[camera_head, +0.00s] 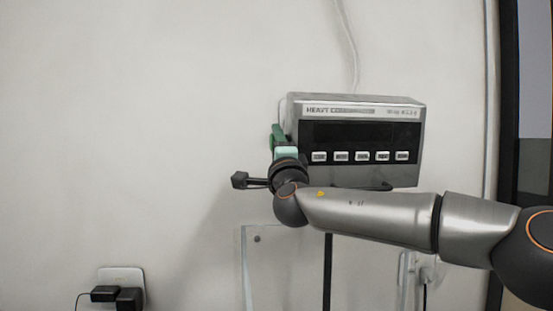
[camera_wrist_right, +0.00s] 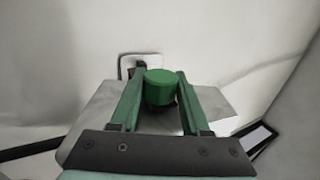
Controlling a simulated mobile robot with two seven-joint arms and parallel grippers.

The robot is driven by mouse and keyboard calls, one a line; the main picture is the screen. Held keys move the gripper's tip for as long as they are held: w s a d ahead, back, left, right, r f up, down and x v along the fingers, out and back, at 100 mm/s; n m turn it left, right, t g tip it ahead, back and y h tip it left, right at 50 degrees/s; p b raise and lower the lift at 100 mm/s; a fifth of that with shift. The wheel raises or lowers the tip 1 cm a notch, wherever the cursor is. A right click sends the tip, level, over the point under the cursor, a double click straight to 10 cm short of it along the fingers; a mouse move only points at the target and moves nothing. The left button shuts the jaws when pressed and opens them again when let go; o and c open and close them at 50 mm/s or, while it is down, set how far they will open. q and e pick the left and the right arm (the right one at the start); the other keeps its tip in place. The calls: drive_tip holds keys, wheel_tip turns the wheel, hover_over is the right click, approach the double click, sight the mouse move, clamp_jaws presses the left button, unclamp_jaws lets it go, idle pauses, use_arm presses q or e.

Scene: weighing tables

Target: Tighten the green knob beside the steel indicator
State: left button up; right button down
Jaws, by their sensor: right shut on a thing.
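The steel indicator (camera_head: 352,140) is a grey box with a dark display and a row of white buttons, mounted in front of the wall in the head view. The green knob (camera_wrist_right: 160,87) is a round cylinder in the right wrist view, beside the indicator's metal side (camera_wrist_right: 215,103). My right gripper (camera_wrist_right: 158,92) has its two green fingers on either side of the knob, shut on it. In the head view the right gripper (camera_head: 278,137) is at the indicator's left side, and the knob is hidden there. My left gripper is not in view.
A wall socket (camera_head: 121,277) with black plugs is at the lower left. A cable (camera_head: 350,45) runs up the wall above the indicator. A dark-framed panel (camera_head: 535,100) stands at the right edge. The wall left of the indicator is clear.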

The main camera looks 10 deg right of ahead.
idle(0.3)
drive_tip(key=shift+c, duration=1.9)
unclamp_jaws()
drive_tip(key=shift+s+f+b, duration=0.35)
drive_tip(key=shift+s+b, duration=0.05)
drive_tip(key=shift+s, duration=0.1)
drive_tip(key=b+v, duration=0.4)
drive_tip(key=v, duration=0.7)
drive_tip(key=shift+s+f, duration=0.1)
